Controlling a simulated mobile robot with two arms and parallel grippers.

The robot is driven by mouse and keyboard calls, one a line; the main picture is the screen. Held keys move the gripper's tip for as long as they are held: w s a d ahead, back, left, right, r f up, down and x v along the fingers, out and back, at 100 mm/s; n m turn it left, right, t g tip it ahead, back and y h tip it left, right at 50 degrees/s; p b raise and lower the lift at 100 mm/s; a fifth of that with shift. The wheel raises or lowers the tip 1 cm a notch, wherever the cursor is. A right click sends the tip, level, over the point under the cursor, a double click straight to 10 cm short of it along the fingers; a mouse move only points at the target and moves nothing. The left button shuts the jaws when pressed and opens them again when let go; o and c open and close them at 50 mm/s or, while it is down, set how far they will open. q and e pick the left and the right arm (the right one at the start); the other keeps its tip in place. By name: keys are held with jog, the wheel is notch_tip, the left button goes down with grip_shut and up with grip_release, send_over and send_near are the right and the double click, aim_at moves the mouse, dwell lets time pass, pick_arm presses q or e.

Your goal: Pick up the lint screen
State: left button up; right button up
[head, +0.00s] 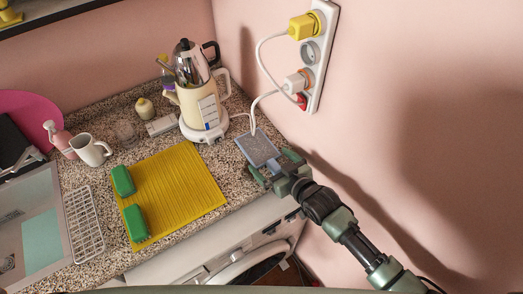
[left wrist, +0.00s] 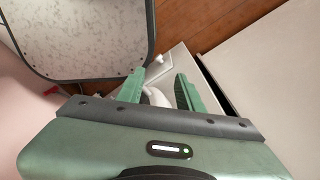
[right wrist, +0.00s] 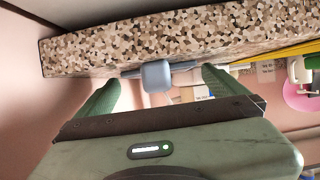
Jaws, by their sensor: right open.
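The lint screen (head: 257,148) is a flat grey mesh rectangle with a blue-grey frame, lying on the speckled countertop near its right front corner. Its blue-grey tab (right wrist: 155,76) faces my right gripper. My right gripper (head: 273,165) is open at the tab end, and it also shows in the right wrist view (right wrist: 160,88) with the tab between and just beyond its fingers. I cannot tell whether the fingers touch it. My left gripper (left wrist: 158,88) is open and empty, seen only in the left wrist view, away from the screen.
A yellow mat (head: 175,190) with two green blocks lies left of the screen. A cream kettle (head: 202,100) stands behind, its cord running to the wall socket strip (head: 318,60). The pink wall is close on the right. A washing machine (head: 235,262) stands below the counter.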

jog(key=shift+c, duration=0.3)
jog(key=shift+r, duration=0.1)
jog(key=c, duration=1.3)
notch_tip(320, 180, up, 10)
jog(key=shift+f+b, duration=0.1)
jog(key=shift+b, duration=0.7)
